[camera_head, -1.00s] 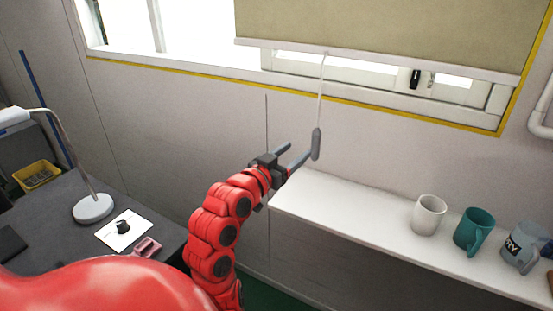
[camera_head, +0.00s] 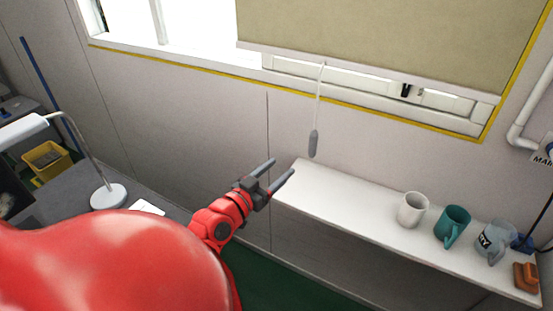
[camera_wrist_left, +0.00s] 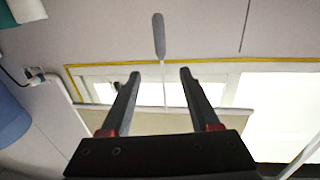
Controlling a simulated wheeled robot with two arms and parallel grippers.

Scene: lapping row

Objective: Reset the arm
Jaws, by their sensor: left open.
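My left gripper (camera_head: 277,173) is open and empty in the head view, in front of the wall near the left end of the white shelf. The grey pull handle (camera_head: 313,144) hangs on a thin cord below the beige roller blind (camera_head: 385,40), up and to the right of the fingers and apart from them. In the left wrist view the two dark fingers (camera_wrist_left: 158,75) are spread with nothing held between them. The pull handle (camera_wrist_left: 159,36) shows beyond the fingertips there. My right gripper is in neither view.
A white shelf (camera_head: 340,205) holds a white mug (camera_head: 412,210), a teal mug (camera_head: 452,226), a grey-blue mug (camera_head: 494,241) and an orange-brown block (camera_head: 526,277). A desk lamp (camera_head: 108,195) and yellow bin (camera_head: 46,160) stand at left. The shelf's left part is bare.

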